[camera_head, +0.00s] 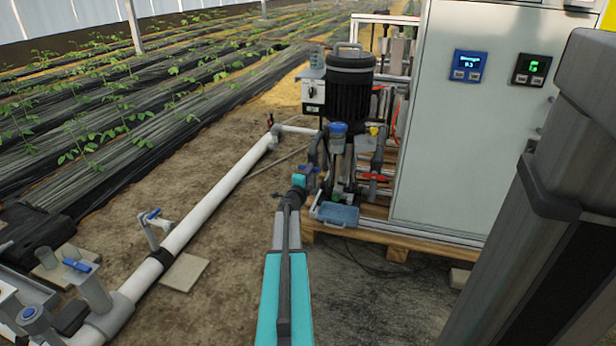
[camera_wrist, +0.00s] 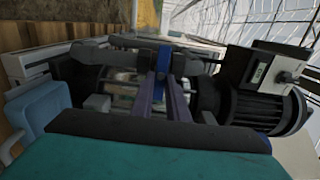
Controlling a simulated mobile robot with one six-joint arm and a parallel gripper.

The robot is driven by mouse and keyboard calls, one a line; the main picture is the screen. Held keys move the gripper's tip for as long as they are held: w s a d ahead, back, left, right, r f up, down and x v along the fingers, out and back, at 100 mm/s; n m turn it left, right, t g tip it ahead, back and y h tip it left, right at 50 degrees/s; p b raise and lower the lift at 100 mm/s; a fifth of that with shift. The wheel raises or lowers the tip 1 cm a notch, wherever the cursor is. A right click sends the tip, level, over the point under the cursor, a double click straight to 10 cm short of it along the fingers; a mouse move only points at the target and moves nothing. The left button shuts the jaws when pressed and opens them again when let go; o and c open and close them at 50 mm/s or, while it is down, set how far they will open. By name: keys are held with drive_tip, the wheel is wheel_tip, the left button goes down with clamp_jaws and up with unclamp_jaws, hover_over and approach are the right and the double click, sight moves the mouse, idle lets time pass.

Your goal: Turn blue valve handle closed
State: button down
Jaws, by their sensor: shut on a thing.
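The blue valve handle (camera_head: 311,169) shows as a small blue piece on the pipework at the front left of the pump skid. In the wrist view the blue handle (camera_wrist: 163,56) stands upright between the ends of my two fingers. My gripper (camera_head: 300,181) reaches out to it from below in the head view. In the wrist view my gripper (camera_wrist: 164,76) has its fingers close together and shut on the handle. The valve body is mostly hidden behind my gripper, and the handle's exact angle to the pipe is hard to tell.
A black pump motor (camera_head: 350,88) and a grey control cabinet (camera_head: 455,130) stand behind and to the right. A red handle (camera_head: 375,177) and a blue tray (camera_head: 338,214) are close by. A white pipe (camera_head: 215,200) with another blue-handled valve (camera_head: 152,214) runs at left over open soil.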

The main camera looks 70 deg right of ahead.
drive_tip(key=shift+s+d, duration=0.1)
drive_tip(key=shift+s, duration=0.2)
drive_tip(key=c, duration=1.8)
unclamp_jaws()
drive_tip(key=shift+r, duration=0.1)
drive_tip(key=shift+o, duration=0.4)
drive_tip(key=shift+w, duration=0.1)
drive_tip(key=shift+w, duration=0.1)
drive_tip(key=a+p, duration=0.4)
drive_tip(key=a, duration=1)
drive_tip(key=shift+s, duration=0.45)
